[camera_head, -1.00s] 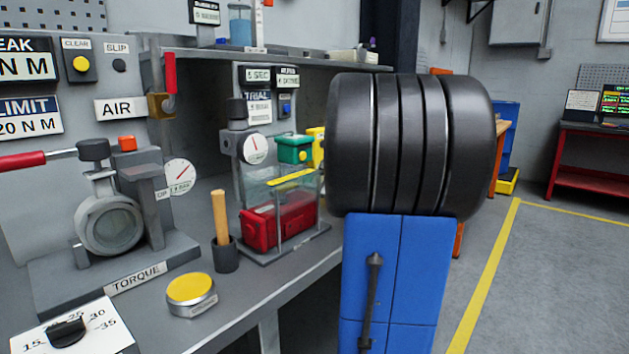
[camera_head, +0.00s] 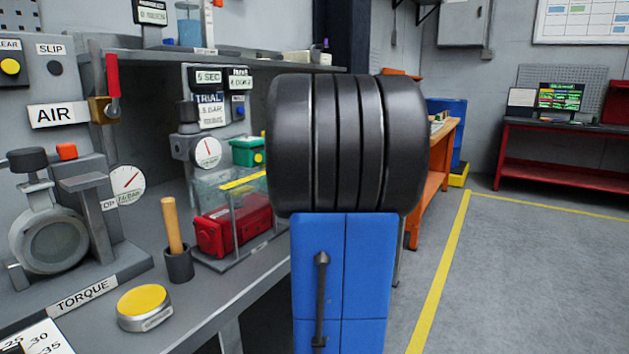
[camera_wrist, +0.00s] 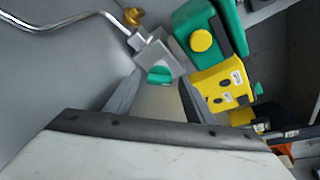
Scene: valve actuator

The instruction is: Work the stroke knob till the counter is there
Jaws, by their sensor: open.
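My gripper (camera_wrist: 158,98) shows only in the wrist view, its two grey fingers apart and nothing seen held between them. Just beyond the fingertips is a grey metal block with a small green knob (camera_wrist: 159,75). I cannot read any stroke label, so I cannot tell if this is the stroke knob. Beside it on the right is a yellow unit (camera_wrist: 222,86) with small labels and dark openings; no counter digits are legible. A green housing (camera_wrist: 212,28) with a yellow button stands above it. My gripper is not visible in the head view.
In the head view a bench carries a torque rig (camera_head: 48,240), a yellow-topped puck (camera_head: 143,306) and a red box (camera_head: 232,225) in a clear guard. A black ribbed cylinder (camera_head: 345,140) on a blue cabinet (camera_head: 343,285) blocks the middle. Floor at right is clear.

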